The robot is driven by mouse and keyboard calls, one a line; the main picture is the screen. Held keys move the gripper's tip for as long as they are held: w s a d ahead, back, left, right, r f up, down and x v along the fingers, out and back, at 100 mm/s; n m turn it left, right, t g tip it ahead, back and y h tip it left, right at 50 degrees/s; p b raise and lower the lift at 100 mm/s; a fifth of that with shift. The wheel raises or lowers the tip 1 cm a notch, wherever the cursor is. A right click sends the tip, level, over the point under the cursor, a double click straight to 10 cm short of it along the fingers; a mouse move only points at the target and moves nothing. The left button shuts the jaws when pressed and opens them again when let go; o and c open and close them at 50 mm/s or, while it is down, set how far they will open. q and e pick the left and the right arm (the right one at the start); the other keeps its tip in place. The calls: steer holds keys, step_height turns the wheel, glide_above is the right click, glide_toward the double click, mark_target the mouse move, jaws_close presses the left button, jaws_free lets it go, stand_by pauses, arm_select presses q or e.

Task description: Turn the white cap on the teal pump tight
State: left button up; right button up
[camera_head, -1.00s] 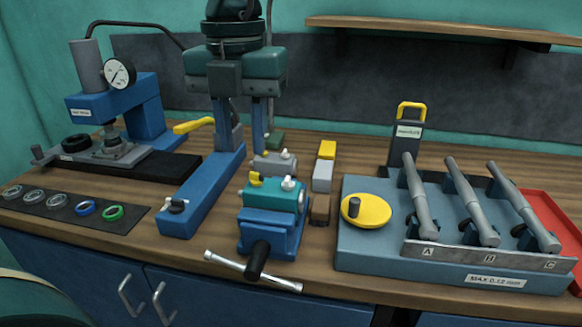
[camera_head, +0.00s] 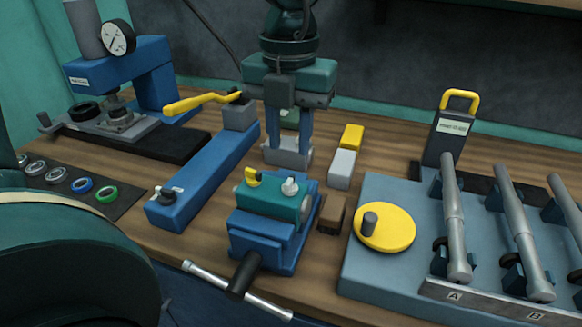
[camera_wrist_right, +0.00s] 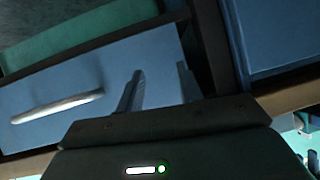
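The teal pump (camera_head: 274,205) sits in the blue vise (camera_head: 264,242) at the bench's front middle. Its white cap (camera_head: 290,187) is on top at the right, beside a yellow fitting (camera_head: 252,177). My left gripper (camera_head: 289,150) points down behind the pump, with its two fingers apart. A grey shape shows at the fingertips; I cannot tell whether it is fingertip or a part behind them. The fingers appear clear of the white cap. My right gripper (camera_wrist_right: 159,88) shows only in the right wrist view, open and empty, before a blue cabinet front (camera_wrist_right: 95,90).
A blue beam (camera_head: 205,175) with a yellow lever (camera_head: 200,102) stands left of the pump. The vise's T-handle (camera_head: 237,292) juts toward me. Right are a brown block (camera_head: 331,214), a grey-blue stand (camera_head: 375,275) with a yellow disc (camera_head: 385,227), and a yellow-handled tester (camera_head: 449,135).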

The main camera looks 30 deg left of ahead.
mark_target(290, 180)
arm_select(q)
step_height(290, 180, down, 7)
steer(key=shift+r, duration=0.1)
stand_by(0.3)
jaws_close()
